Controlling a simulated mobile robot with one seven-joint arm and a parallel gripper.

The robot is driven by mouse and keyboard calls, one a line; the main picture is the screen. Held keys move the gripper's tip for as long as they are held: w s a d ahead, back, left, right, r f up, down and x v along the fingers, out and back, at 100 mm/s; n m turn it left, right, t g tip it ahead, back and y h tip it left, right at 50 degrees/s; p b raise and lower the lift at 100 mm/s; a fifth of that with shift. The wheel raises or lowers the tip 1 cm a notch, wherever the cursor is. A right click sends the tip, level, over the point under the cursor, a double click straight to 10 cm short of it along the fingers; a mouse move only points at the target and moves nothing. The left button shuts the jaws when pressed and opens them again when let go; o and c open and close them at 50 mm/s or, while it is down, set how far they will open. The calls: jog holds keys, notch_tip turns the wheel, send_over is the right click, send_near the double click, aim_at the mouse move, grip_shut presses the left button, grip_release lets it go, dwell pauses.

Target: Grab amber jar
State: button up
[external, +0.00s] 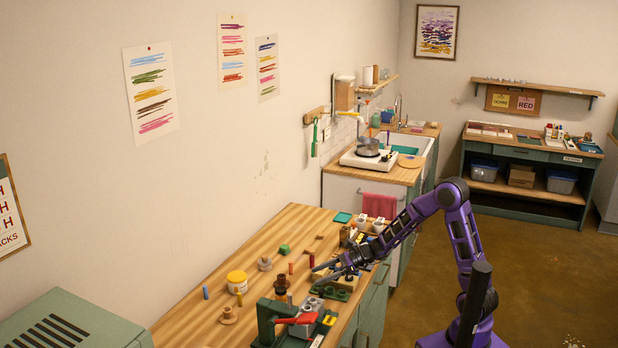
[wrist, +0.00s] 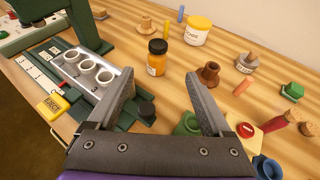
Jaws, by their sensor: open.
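The amber jar (wrist: 156,64), a small orange-amber bottle with a dark cap and a label, stands upright on the wooden table in the wrist view. It is beyond my gripper (wrist: 160,78), roughly in line with the gap between the two fingers. The fingers are spread apart with nothing between them. In the external view my gripper (external: 318,274) is low over the table's right side. I cannot pick out the jar clearly in that view.
A brown cup (wrist: 209,73) stands close right of the jar. A tray with white cups (wrist: 88,66) and a green press (external: 268,318) are to the left in the wrist view. A yellow-lidded jar (wrist: 198,32) and wooden spool (wrist: 146,25) stand behind. Bare table (external: 195,320) lies toward the wall.

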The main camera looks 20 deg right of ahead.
send_near(280, 292)
jog(key=w+a+f, duration=0.1)
jog(key=w+a+f+b, duration=0.1)
jog(key=w+a+f, duration=0.1)
jog(key=shift+w+a+f, duration=0.1)
jog(key=shift+a+f, duration=0.05)
jog(key=shift+a, duration=0.1)
jog(key=shift+s+x, duration=0.1)
jog(key=shift+x, duration=1.25)
jog(key=shift+s+x, duration=0.15)
jog(key=shift+x, duration=1.25)
jog(key=shift+f, duration=0.1)
grip_shut()
